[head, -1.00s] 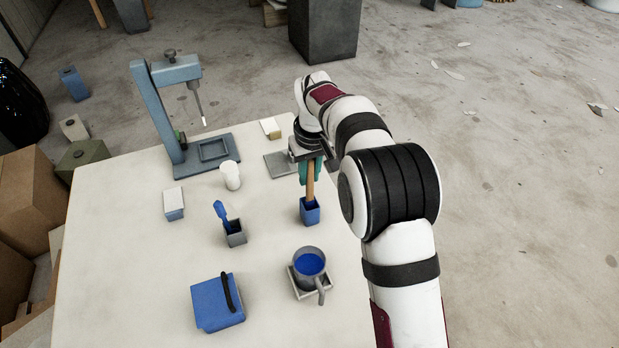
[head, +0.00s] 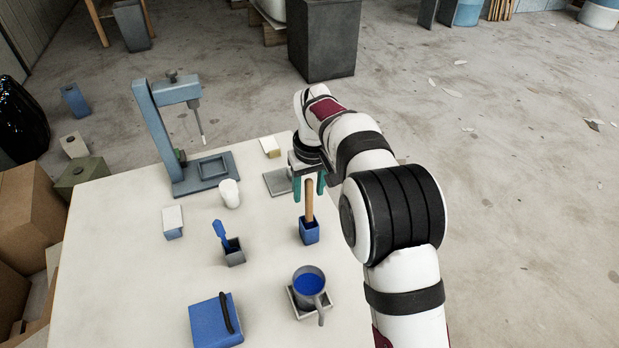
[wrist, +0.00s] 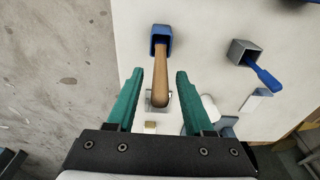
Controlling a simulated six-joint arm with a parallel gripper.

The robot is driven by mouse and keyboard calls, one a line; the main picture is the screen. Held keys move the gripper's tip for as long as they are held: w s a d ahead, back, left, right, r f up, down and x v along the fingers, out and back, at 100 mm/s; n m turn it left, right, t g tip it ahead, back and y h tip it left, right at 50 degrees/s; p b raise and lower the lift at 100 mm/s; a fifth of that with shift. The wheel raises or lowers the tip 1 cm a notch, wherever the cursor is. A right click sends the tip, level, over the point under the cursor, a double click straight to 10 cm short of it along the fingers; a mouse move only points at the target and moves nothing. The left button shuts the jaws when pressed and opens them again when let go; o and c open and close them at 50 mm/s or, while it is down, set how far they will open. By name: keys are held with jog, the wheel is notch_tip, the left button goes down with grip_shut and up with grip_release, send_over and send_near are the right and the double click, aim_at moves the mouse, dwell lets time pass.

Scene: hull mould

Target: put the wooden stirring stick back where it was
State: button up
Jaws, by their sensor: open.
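The wooden stirring stick (head: 309,200) stands upright in a small blue square holder (head: 309,231) on the table. In the wrist view the stick (wrist: 160,75) runs from the blue holder (wrist: 161,36) toward the space between my fingers. My gripper (head: 308,188) is open, its green fingers on either side of the stick's upper end and apart from it. In the wrist view my gripper (wrist: 157,78) shows a clear gap on both sides of the stick.
A grey mug of blue liquid (head: 310,283) stands on a square pad in front of the holder. A grey holder with a blue tool (head: 234,254) is to the left. A blue-grey stand (head: 157,120), white cup (head: 229,193) and blue box (head: 215,321) are also on the table.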

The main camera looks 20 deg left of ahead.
notch_tip(320, 180, up, 10)
jog(key=s+d+r+m, duration=0.3)
jog(key=s+d+m, duration=0.15)
jog(key=d, duration=0.65)
jog(key=s+d+f+m, duration=0.2)
jog(key=s+d, duration=0.3)
jog(key=s, duration=0.3)
jog(key=s+d+f+m, duration=0.2)
jog(key=s+d+m, duration=0.2)
jog(key=s, duration=0.5)
jog(key=s+d+f+m+g, duration=0.1)
jog(key=s+d+f+m, duration=0.1)
jog(key=s+d+m, duration=0.2)
jog(key=s+d, duration=0.3)
jog(key=s, duration=0.2)
jog(key=shift+f+y, duration=0.3)
jog(key=shift+y, duration=0.1)
